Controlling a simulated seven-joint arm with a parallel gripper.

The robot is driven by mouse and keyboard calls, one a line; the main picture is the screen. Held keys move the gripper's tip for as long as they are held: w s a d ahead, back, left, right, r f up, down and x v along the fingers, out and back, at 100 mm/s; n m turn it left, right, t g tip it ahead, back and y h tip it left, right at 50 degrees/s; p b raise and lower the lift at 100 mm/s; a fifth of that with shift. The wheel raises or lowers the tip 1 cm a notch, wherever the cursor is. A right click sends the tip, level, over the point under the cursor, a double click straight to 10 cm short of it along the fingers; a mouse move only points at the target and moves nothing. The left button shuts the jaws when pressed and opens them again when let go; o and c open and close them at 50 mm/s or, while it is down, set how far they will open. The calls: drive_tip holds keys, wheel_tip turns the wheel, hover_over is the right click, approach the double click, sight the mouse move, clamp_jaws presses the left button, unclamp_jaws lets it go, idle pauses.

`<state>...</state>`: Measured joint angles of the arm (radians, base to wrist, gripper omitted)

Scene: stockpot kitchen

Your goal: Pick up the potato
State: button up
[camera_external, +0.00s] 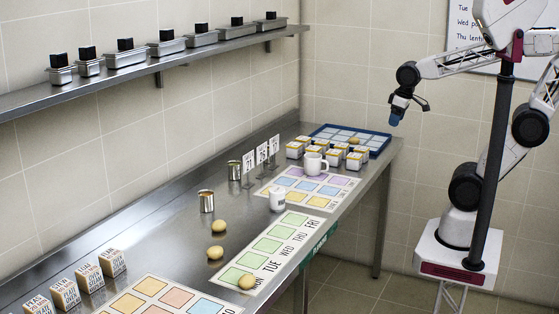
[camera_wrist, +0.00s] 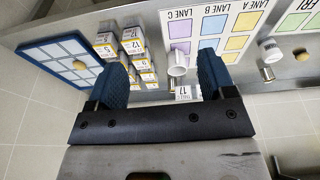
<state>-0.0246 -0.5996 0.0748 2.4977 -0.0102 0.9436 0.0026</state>
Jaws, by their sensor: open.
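Several yellow-brown, potato-like lumps are in view, and I cannot tell which one the task means. In the external view, one potato (camera_external: 218,225) lies mid-counter, a second potato (camera_external: 215,253) lies just nearer, and a third potato (camera_external: 247,282) is on the green weekday card. Another lump (camera_external: 354,141) sits on the blue gridded tray (camera_external: 376,150) at the far end. It also shows on the tray in the wrist view (camera_wrist: 80,64). My gripper (camera_external: 410,108) is open and empty, high above the counter's far end. Its blue fingers (camera_wrist: 163,62) are spread apart in the wrist view.
White boxes with yellow bands (camera_external: 334,157) cluster beside the tray. Two white mugs (camera_external: 313,163) (camera_external: 277,200) and two metal cups (camera_external: 206,201) (camera_external: 234,170) stand along the counter. Small printed boxes (camera_external: 88,278) line the near left. A wall shelf (camera_external: 160,65) holds lidded containers.

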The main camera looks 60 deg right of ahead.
drive_tip(key=w+a+r+n, duration=0.2)
drive_tip(key=w+a+n, duration=0.1)
drive_tip(key=w+a, duration=0.55)
drive_tip(key=w+a+r+n, duration=0.2)
drive_tip(key=w+a, duration=0.5)
drive_tip(key=w, duration=0.2)
drive_tip(key=w+a+f+n+g, duration=0.15)
drive_tip(key=w+a, duration=0.25)
drive_tip(key=a, duration=0.6)
drive_tip(key=w+a+f+n, duration=0.2)
drive_tip(key=w+a+n, duration=0.15)
drive_tip(key=a, duration=0.75)
drive_tip(key=n+g, duration=0.1)
drive_tip(key=n, duration=0.6)
hover_over(245, 278)
wheel_tip(245, 278, down, 19)
drive_tip(key=shift+r, duration=0.1)
drive_tip(key=shift+d+f, duration=0.1)
drive_tip(key=shift+f, duration=1.2)
